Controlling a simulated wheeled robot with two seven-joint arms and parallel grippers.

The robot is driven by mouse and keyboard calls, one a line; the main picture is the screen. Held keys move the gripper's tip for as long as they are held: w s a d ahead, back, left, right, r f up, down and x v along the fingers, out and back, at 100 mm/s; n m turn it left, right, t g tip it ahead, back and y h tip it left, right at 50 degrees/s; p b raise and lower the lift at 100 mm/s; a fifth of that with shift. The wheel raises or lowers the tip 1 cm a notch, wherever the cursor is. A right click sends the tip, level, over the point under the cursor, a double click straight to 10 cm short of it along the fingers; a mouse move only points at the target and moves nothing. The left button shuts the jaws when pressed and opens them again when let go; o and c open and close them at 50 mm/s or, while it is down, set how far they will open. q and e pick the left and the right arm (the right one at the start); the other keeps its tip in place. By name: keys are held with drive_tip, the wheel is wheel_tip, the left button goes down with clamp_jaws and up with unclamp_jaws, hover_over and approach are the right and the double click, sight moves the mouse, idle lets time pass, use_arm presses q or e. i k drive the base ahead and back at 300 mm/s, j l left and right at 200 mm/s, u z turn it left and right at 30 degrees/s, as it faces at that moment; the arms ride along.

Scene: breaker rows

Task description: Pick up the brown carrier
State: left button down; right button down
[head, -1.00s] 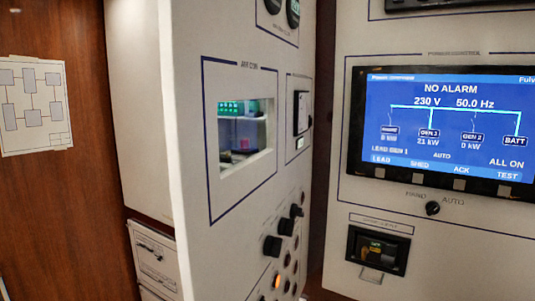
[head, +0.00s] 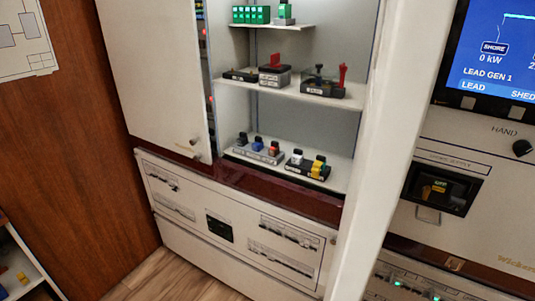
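I cannot pick out a brown carrier for certain in the head view. Open cabinet shelves show several small units. On the bottom shelf are a grey base with several black, blue and red parts (head: 258,150) and a black base with white and yellow parts (head: 307,166). Neither of my grippers is in view.
The middle shelf also holds a black unit with a red handle (head: 327,86). Green modules (head: 250,14) stand on the top shelf. A white door (head: 155,70) stands left of the shelves, and a white upright panel (head: 388,150) on their right. Wooden floor (head: 175,280) shows below.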

sight(273, 150)
drive_tip(key=i+j+z, duration=0.1)
drive_tip(key=j+z, duration=0.6)
drive_tip(key=j+u, duration=0.1)
drive_tip(key=j, duration=0.3)
drive_tip(key=i+j+u, duration=0.15)
drive_tip(key=j, duration=0.25)
drive_tip(key=j+u, duration=0.1)
drive_tip(key=u, duration=0.4)
drive_tip(key=j+u, duration=0.1)
drive_tip(key=u, duration=0.4)
drive_tip(key=i+u, duration=0.15)
drive_tip(key=u, duration=0.3)
drive_tip(key=j+u, duration=0.1)
drive_tip(key=u, duration=0.4)
drive_tip(key=i+u, duration=0.15)
drive_tip(key=u, duration=0.35)
drive_tip(key=z, duration=2.85)
